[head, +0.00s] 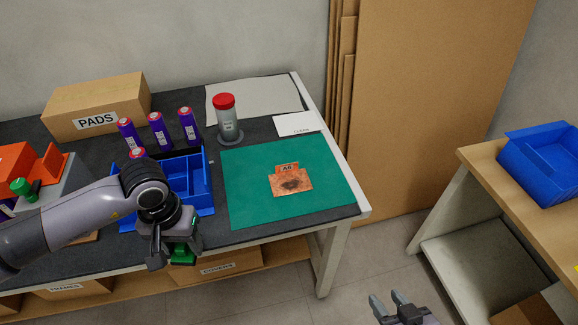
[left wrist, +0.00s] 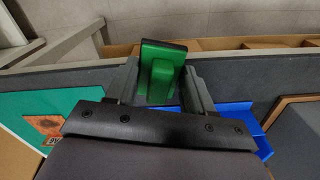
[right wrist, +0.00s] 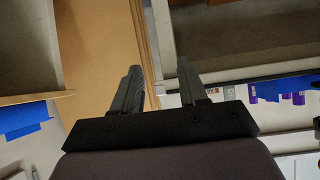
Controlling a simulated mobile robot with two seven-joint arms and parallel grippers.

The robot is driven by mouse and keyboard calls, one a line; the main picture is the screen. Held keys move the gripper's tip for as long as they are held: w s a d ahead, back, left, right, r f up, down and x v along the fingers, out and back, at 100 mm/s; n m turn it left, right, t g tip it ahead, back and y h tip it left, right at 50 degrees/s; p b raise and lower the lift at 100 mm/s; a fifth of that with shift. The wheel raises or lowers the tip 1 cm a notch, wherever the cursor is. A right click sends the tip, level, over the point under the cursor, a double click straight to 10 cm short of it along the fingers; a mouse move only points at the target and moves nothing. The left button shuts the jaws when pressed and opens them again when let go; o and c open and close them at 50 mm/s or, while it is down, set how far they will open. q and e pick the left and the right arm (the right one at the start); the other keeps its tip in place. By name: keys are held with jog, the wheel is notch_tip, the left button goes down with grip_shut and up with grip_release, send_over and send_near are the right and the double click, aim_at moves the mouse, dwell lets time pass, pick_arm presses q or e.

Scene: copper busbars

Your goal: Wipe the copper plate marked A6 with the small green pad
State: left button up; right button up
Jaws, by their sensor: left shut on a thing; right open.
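The copper plate marked A6 (head: 291,183) lies flat on a green mat (head: 245,200), with a dark smudge in its middle and an orange A6 label at its far edge. It also shows in the left wrist view (left wrist: 45,125). My left gripper (head: 172,252) is shut on the small green pad (left wrist: 160,72) by its raised grip and holds it near the bench's front edge, to the left of the mat and apart from the plate. The pad shows in the head view (head: 183,254) below the fingers. My right gripper (head: 390,301) is open and empty, away from the bench at lower right.
A blue divided tray (head: 205,197) stands left of the mat, beside my left arm. A red-capped container (head: 228,118), a white card (head: 297,124) and several purple cylinders (head: 160,130) stand or lie behind. A PADS box (head: 97,105) is at the back left. The mat around the plate is clear.

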pick_arm(q)
jog(key=shift+s+a+f, duration=0.1)
jog(key=shift+s+f, duration=0.1)
jog(key=shift+s, duration=0.15)
